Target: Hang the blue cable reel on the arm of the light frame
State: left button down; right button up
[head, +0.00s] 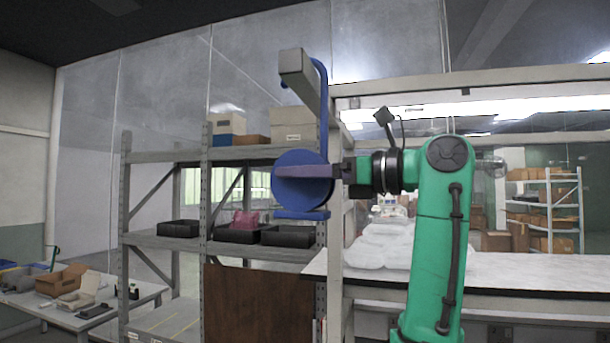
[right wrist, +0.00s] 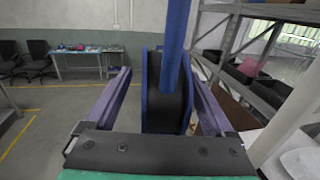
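The blue cable reel (head: 290,192) is upright, with a tall blue hanger (head: 325,135) rising on its right side. The hanger's bent top passes over the light arm (head: 305,85) of the frame, and a blue end shows on the arm's left side. I cannot tell whether the hook bears on the arm. My right gripper (head: 306,172) is level with the reel, its purple fingers on either side of it. In the right wrist view the reel (right wrist: 164,95) stands between the spread fingers, with a gap at the left finger. My left gripper is out of view.
A grey shelf rack (head: 165,242) with black bins and boxes stands left and behind. The frame's post (head: 335,270) and a white-topped table (head: 500,268) are right of the reel. Another table (head: 75,315) with boxes is far left. Open floor (right wrist: 55,125) shows in the wrist view.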

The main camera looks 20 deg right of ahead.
jog(key=shift+f, duration=0.1)
jog(key=shift+s+d+f+b, duration=0.1)
jog(key=shift+s+d+b, duration=0.25)
jog(key=shift+d+b, duration=0.1)
jog(key=b+v, duration=0.5)
jog(key=v, duration=0.8)
jog(key=shift+s+d+r, duration=0.2)
jog(key=shift+r, duration=0.05)
